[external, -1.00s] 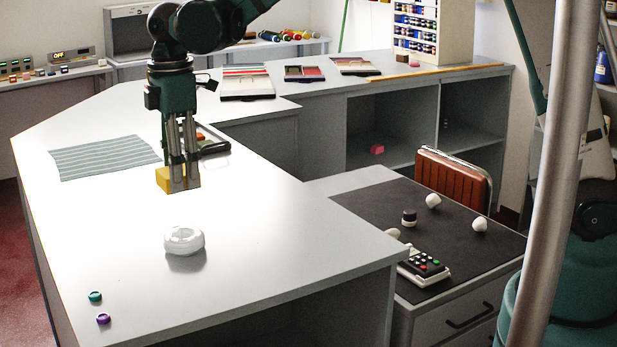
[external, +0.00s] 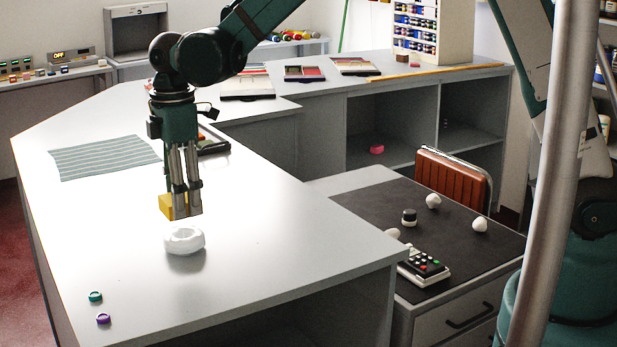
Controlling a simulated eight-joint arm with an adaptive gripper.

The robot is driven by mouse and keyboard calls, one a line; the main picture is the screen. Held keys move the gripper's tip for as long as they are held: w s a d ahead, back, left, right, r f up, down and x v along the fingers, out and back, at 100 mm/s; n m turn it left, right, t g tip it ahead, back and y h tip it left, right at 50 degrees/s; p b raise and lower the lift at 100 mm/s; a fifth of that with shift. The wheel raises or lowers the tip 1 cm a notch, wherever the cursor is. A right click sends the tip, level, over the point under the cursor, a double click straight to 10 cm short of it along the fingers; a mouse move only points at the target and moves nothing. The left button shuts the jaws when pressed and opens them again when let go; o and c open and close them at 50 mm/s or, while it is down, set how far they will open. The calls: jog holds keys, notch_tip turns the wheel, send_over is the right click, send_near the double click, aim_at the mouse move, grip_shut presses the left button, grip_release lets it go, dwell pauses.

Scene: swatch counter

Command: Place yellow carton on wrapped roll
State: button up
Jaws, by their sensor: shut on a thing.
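The yellow carton (external: 167,206) is held between the fingers of my gripper (external: 184,212), which is shut on it. The fingers point down and partly hide the carton. The wrapped roll (external: 184,241) is a white, round, ring-like thing lying flat on the grey counter. My gripper and the carton are just behind and above the roll in the picture. I cannot tell exactly how high the carton is above the counter or whether it touches the roll.
A striped cloth (external: 105,157) lies at the left of the counter (external: 290,245). A dark-handled thing (external: 214,147) lies behind my gripper. A teal cap (external: 95,297) and a purple cap (external: 103,319) are near the front left. The counter right of the roll is clear.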

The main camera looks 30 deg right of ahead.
aim_at(183, 233)
jog(key=shift+f, duration=0.2)
jog(key=shift+f, duration=2.1)
jog(key=shift+f, duration=0.15)
jog(key=o, duration=0.9)
notch_tip(183, 233, up, 12)
jog(key=shift+r, duration=0.2)
